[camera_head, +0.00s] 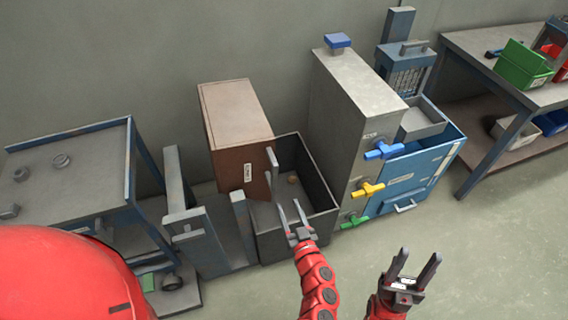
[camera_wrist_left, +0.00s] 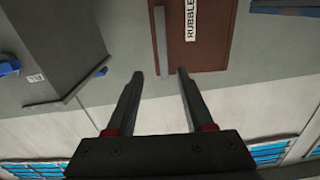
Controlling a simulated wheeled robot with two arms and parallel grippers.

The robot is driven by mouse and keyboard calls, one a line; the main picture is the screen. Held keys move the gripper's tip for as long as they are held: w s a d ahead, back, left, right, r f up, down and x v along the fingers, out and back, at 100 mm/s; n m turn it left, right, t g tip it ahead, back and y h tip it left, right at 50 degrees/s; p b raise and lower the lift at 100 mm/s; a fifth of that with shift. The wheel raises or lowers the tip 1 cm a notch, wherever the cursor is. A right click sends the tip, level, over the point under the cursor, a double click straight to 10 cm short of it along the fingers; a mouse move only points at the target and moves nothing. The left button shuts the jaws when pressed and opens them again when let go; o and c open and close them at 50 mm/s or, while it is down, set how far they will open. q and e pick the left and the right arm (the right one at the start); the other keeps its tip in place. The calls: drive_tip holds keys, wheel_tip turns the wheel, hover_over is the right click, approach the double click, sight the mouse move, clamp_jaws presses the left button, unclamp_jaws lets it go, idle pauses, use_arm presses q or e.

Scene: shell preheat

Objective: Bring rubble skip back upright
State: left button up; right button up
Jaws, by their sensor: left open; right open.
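The rubble skip is a brown box (camera_head: 237,112) with a white label and a grey bar handle (camera_head: 272,162) on its front. It stands against the wall, partly behind an open dark grey bin (camera_head: 320,197); how far it tilts is hard to tell. In the left wrist view its brown front (camera_wrist_left: 215,45) shows the label "RUBBLE" and the handle (camera_wrist_left: 160,40). My left gripper (camera_head: 291,213) is open and empty in front of the skip. Its fingertips in the wrist view (camera_wrist_left: 161,74) point at the handle, apart from it. My right gripper (camera_head: 415,262) is open and empty over the floor.
A grey cabinet (camera_head: 345,95) with blue, yellow and green valve handles stands right of the skip. A blue box (camera_head: 425,165) stands beyond it. A grey post (camera_head: 176,180) and a table (camera_head: 70,165) stand left. A workbench (camera_head: 480,55) is far right. Floor at lower right is clear.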

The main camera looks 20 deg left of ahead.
use_arm(q)
drive_tip(key=p+x, duration=0.1)
drive_tip(key=x, duration=1.5)
drive_tip(key=shift+a, duration=0.35)
clamp_jaws()
idle(0.5)
